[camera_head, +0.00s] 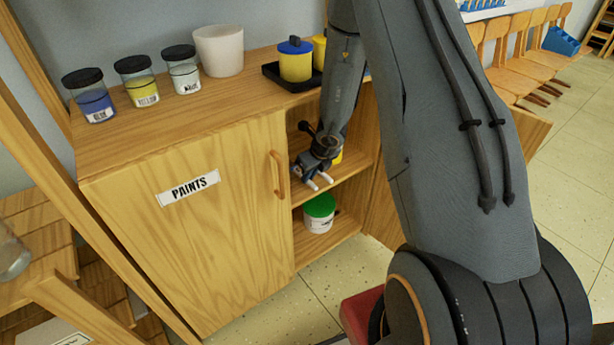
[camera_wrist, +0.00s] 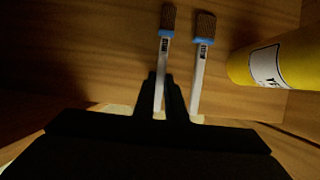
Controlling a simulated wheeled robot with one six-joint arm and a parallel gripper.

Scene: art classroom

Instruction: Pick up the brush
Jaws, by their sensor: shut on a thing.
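Two brushes with brown bristles, blue bands and white handles lie side by side on the cabinet shelf in the wrist view. The left brush (camera_wrist: 164,45) has its handle between the fingers of my gripper (camera_wrist: 161,84), which is shut on it. The right brush (camera_wrist: 202,50) lies just right of the fingers, apart from them. In the head view my gripper (camera_head: 308,170) reaches into the open right side of the cabinet at the upper shelf. Two white handle ends show there, too small to tell apart.
A yellow jar (camera_wrist: 275,65) lies close to the right of the brushes. The cabinet (camera_head: 180,235) has a shut left door labelled PAINTS and an open right door. A green-lidded jar (camera_head: 319,213) stands on the lower shelf. Several paint jars and a white cup (camera_head: 219,50) stand on top.

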